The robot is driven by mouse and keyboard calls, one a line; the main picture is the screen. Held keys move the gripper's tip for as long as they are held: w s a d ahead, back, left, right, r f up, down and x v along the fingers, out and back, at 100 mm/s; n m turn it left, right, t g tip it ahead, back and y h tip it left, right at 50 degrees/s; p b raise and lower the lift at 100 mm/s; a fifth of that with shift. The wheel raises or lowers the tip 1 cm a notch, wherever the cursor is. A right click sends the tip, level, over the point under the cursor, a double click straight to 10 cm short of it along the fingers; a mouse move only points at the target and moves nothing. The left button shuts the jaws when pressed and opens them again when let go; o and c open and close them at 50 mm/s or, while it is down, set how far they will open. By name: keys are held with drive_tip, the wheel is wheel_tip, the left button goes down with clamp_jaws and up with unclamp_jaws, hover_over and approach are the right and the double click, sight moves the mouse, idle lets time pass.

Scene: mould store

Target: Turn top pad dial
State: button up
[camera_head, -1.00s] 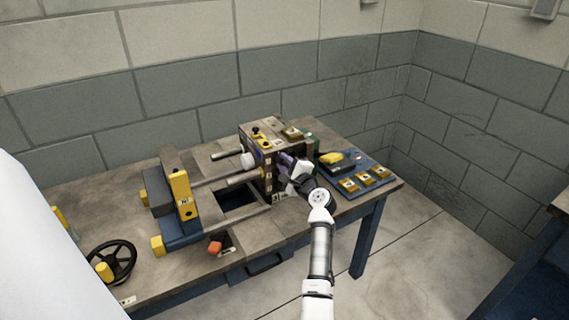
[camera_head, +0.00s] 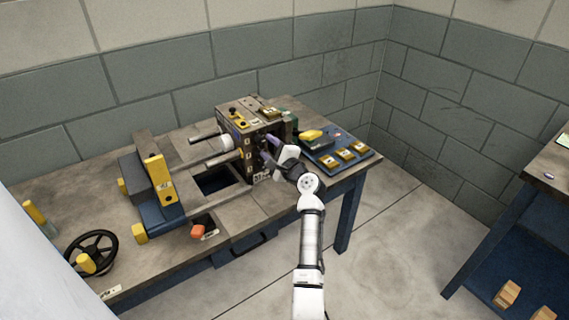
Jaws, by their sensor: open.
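The upright machine block (camera_head: 225,114) stands on the workbench. It has small yellow and black knobs (camera_head: 237,118) on its top and several small labelled fittings down its near edge. I cannot tell which of these parts is the top pad dial. My gripper (camera_head: 268,154) is at the right-hand face of the block, with its fingers pointing left toward it. It is open. The gripper and wrist hide part of that face, and contact with the block cannot be made out.
Rods link the block to a yellow-and-blue carriage (camera_head: 160,182) on the left. A black handwheel (camera_head: 92,252) is at the near left. A blue panel (camera_head: 333,160) with yellow labelled pads lies right of the block. Another bench (camera_head: 530,205) stands far right, with open floor between.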

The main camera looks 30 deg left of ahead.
drive_tip(key=b+v, duration=0.2)
drive_tip(key=v, duration=0.8)
